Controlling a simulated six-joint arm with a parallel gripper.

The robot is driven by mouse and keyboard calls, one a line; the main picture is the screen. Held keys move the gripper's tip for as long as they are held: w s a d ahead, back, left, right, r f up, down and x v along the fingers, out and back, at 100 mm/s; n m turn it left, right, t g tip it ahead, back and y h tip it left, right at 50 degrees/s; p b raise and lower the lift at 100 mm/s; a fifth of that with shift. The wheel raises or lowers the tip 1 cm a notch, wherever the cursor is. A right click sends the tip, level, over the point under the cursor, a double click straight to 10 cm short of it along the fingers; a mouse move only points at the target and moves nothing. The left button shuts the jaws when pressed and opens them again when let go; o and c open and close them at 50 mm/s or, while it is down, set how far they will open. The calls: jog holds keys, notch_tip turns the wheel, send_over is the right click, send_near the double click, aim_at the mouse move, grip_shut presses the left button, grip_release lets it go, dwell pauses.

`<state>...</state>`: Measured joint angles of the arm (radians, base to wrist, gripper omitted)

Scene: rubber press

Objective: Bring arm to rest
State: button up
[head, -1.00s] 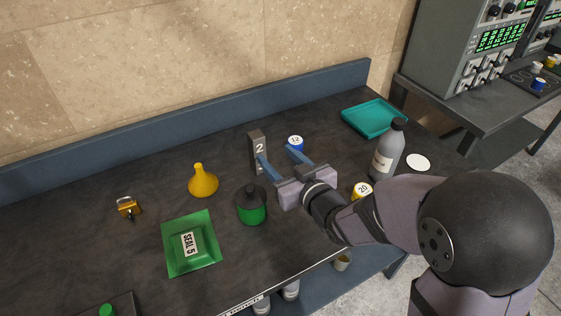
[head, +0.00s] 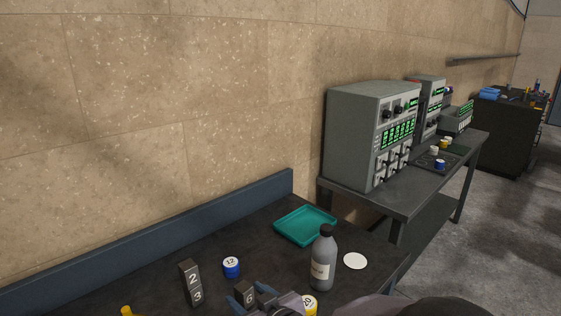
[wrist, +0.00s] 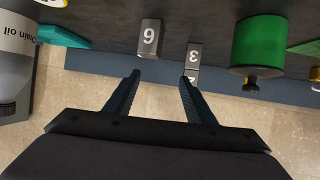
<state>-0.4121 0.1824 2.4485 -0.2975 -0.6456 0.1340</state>
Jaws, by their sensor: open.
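My gripper (wrist: 158,84) is open and empty in the wrist view, its two dark blue fingers spread apart. In the head view only part of my gripper (head: 256,303) shows at the bottom edge. A grey block marked 6 (head: 247,291) stands beside it there. In the wrist view the block marked 6 (wrist: 149,38) lies beyond the fingertips, with no contact seen. The blocks marked 2 and 3 (head: 190,284) stand stacked to the left in the head view.
A grey bottle (head: 322,262), a white disc (head: 355,261) and a teal tray (head: 306,225) are on the bench's right part. A blue 12 weight (head: 231,267) and a yellow 20 weight (head: 309,304) stand nearby. A green canister (wrist: 259,45) shows in the wrist view. Instruments (head: 372,135) stand behind.

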jog(key=d+f+h, duration=0.1)
jog(key=d, duration=0.2)
jog(key=d+f+m+g+h, duration=0.1)
jog(key=d, duration=0.1)
jog(key=s+d+f+m+h, duration=0.1)
jog(key=d, duration=0.2)
jog(key=shift+d+f, duration=0.15)
jog(key=shift+d, duration=0.15)
jog(key=s+d+f+g+h, duration=0.1)
jog(key=d, duration=0.1)
jog(key=s+d+m+g+h, duration=0.1)
jog(key=s+d, duration=0.1)
jog(key=d, duration=0.1)
jog(key=s+d+f+h+p, duration=0.1)
jog(key=d, duration=0.1)
jog(key=shift+s+d+f+m+g, duration=0.15)
jog(key=shift+f+m+g, duration=0.2)
jog(key=shift+m+g, duration=0.05)
jog(key=s+d+m+g, duration=0.1)
jog(key=s+d+g, duration=0.2)
jog(key=s, duration=0.5)
jog(key=s+d+f+m+g+h, duration=0.1)
jog(key=s+d+m+g, duration=0.1)
jog(key=s, duration=0.6)
jog(key=d+g, duration=0.1)
jog(key=d, duration=0.1)
jog(key=shift+d+g+p, duration=0.4)
